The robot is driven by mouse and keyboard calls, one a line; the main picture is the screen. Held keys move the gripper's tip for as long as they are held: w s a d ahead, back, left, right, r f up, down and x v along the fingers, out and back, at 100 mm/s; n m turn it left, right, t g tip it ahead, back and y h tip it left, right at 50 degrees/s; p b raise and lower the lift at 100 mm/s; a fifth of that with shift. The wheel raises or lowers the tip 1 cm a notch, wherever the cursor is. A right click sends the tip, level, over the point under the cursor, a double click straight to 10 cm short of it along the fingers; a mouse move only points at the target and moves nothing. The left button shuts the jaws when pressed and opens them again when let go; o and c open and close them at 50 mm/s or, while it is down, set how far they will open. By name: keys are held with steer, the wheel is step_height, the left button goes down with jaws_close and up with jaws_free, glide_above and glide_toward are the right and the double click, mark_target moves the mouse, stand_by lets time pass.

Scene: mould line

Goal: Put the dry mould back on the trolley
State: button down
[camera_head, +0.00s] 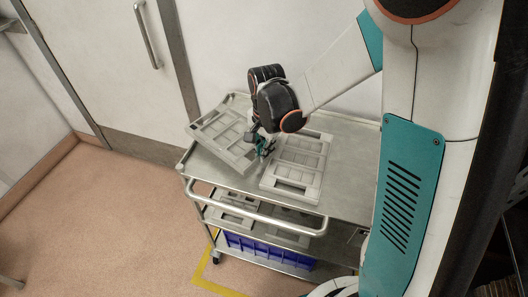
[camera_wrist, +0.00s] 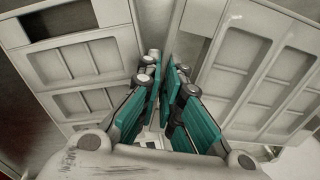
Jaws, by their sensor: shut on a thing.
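The trolley (camera_head: 350,190) is a steel cart with a bare metal top. A pale grey mould (camera_head: 222,134) with rectangular recesses is tilted at the top's left side, partly past its edge. My gripper (camera_head: 264,148) is shut on that mould's right edge. A second pale grey mould (camera_head: 297,160) lies flat on the top, just right of my gripper. In the wrist view my teal fingers (camera_wrist: 168,70) are nearly together between the two moulds, the tilted one (camera_wrist: 258,75) on the right and the flat one (camera_wrist: 85,62) on the left. The exact grip contact is partly hidden.
More grey moulds (camera_head: 236,207) lie on the trolley's middle shelf. A blue crate (camera_head: 268,251) stands on the bottom shelf. The push handle (camera_head: 262,216) runs along the near side. A wall and door (camera_head: 100,60) stand behind. The trolley top's right part is clear.

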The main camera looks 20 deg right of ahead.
steer(key=shift+r, duration=0.1)
steer(key=shift+f+b, duration=0.35)
steer(key=shift+f, duration=0.35)
steer(key=c, duration=1.8)
jaws_free()
steer(key=shift+r, duration=0.2)
